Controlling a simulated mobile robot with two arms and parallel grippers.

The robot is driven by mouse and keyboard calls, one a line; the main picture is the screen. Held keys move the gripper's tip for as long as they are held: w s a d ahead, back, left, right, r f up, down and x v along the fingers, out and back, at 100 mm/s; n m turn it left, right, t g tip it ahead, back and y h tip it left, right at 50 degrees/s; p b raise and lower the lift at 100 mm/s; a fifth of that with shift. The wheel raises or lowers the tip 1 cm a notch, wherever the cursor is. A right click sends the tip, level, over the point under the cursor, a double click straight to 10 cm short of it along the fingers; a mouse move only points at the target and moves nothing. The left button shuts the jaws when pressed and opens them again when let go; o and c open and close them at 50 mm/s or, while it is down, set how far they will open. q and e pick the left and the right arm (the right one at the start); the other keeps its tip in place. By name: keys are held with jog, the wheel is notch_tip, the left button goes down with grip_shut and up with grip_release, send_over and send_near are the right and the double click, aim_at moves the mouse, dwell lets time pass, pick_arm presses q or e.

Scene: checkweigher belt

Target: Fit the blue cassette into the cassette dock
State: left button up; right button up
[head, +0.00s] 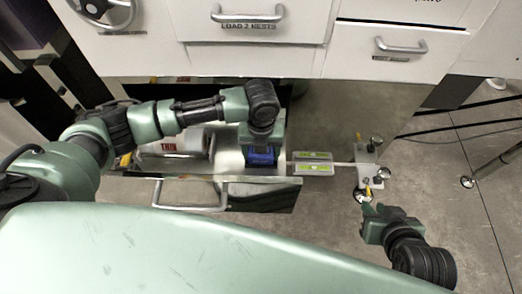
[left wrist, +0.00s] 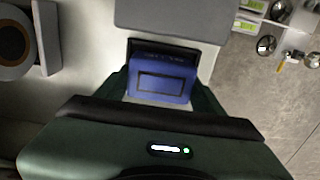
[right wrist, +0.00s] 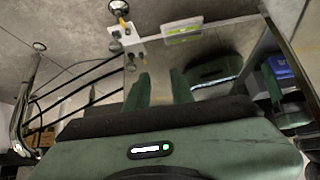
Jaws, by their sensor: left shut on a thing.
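The blue cassette (head: 262,158) is held by my left gripper (head: 262,148) over the open drawer. In the left wrist view the cassette (left wrist: 162,78) sits between the two fingers of my left gripper (left wrist: 162,90), its dark-topped end facing a grey block (left wrist: 170,12). The cassette (right wrist: 280,68) also shows at the right of the right wrist view. I cannot tell which part is the cassette dock, or whether the cassette touches it. My right gripper (head: 372,209) is away to the right, its fingers apart and empty in the right wrist view (right wrist: 160,85).
The open drawer (head: 250,196) has a front handle (head: 188,194). White closed drawers (head: 255,58) stand behind.

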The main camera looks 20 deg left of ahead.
pick_arm(q)
jog(key=o, duration=1.5)
notch_tip(320, 180, up, 5)
jog(key=shift+p, duration=0.9)
notch_tip(320, 180, up, 2)
jog(key=shift+r+p, duration=0.1)
jog(key=shift+p, duration=0.25)
jog(key=shift+r, duration=0.3)
pick_arm(e)
jog(key=s+d+f+g+h, duration=0.1)
jog(key=s+g, duration=0.3)
jog(key=s, duration=0.4)
jog(key=shift+s+d+f, duration=0.15)
jog(key=shift+d+f, duration=0.2)
jog(key=shift+d, duration=0.45)
